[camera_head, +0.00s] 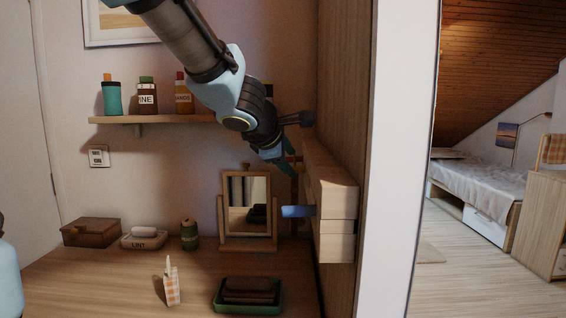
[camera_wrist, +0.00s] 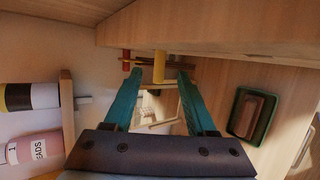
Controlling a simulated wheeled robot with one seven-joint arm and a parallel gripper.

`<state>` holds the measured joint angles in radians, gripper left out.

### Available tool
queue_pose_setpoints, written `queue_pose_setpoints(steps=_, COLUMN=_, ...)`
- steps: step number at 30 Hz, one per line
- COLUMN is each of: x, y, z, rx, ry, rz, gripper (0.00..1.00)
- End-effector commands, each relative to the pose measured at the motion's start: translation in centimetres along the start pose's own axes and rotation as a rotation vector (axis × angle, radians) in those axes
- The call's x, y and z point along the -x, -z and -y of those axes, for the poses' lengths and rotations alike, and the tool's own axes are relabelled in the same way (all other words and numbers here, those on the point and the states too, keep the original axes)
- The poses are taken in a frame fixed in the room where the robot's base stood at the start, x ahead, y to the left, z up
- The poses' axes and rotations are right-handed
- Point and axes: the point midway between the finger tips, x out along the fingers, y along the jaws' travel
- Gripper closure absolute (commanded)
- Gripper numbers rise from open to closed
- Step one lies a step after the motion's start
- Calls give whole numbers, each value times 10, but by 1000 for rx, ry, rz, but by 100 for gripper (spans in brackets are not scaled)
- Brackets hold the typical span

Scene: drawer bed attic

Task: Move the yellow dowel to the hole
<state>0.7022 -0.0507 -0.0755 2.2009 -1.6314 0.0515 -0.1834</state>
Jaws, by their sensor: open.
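My gripper (camera_head: 283,162) reaches down beside the wooden wall unit, and its teal fingers are spread apart in the wrist view (camera_wrist: 157,76). The yellow dowel (camera_wrist: 159,66) shows in the wrist view, between and just beyond the fingertips. It appears untouched, with a gap on each side. In the head view the dowel is hidden or too small to make out. I cannot pick out the hole in either view.
The wooden drawer unit (camera_head: 337,200) juts from the wall close to my gripper, with a blue piece (camera_head: 297,211) at its left side. A mirror (camera_head: 247,208) stands below, near a green tray (camera_head: 248,296). A shelf (camera_head: 150,120) holds several bottles at left.

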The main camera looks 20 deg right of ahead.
Motion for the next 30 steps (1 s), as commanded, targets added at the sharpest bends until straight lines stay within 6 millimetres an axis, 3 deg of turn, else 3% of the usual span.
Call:
queue_pose_setpoints(steps=1, x=-11, y=1, z=4, rx=1, ry=1, rz=0, gripper=44)
queue_pose_setpoints(steps=7, x=-32, y=0, z=1, rx=0, ry=0, rz=1, gripper=44)
queue_pose_setpoints(steps=20, x=-39, y=0, z=0, rx=-1, ry=0, rz=0, gripper=45)
queue_pose_setpoints(steps=30, x=-39, y=0, z=0, rx=-1, ry=0, rz=0, gripper=83)
